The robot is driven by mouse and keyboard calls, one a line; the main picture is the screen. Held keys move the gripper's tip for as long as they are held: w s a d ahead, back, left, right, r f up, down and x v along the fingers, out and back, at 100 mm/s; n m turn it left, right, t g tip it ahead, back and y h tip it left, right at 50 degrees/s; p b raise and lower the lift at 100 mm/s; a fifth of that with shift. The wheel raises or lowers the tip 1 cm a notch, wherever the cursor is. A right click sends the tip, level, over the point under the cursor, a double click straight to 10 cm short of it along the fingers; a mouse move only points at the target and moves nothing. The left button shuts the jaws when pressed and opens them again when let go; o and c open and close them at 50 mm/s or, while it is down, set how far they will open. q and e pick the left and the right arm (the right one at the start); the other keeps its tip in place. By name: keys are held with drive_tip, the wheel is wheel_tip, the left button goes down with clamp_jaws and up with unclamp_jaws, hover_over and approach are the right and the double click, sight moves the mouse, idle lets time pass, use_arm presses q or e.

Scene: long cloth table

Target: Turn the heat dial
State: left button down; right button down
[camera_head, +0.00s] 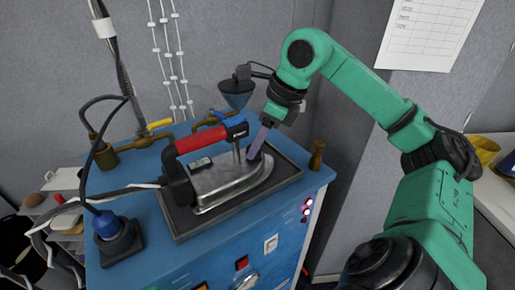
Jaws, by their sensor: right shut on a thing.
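A large iron (235,186) with a silver body and a red and black handle rests on a dark tray (183,222) on top of a blue cabinet. My right gripper (255,153) comes from above, fingers pointing down onto the top of the iron near its front end. It is shut on a small part there, which I take to be the heat dial; the fingers hide it, so its setting cannot be read. My left gripper is not in view.
The blue cabinet (190,262) has buttons and lit lamps (307,207) on its front and side. Cables hang at the left. A grey wall is close behind.

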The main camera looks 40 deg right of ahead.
drive_tip(key=shift+m+h, duration=0.4)
drive_tip(key=shift+m, duration=0.6)
drive_tip(key=shift+a, duration=0.1)
drive_tip(key=shift+c, duration=2.2)
unclamp_jaws()
drive_tip(key=p+v, duration=0.1)
drive_tip(key=v, duration=1.3)
drive_tip(key=shift+s+r, duration=0.2)
drive_tip(key=shift+r, duration=0.05)
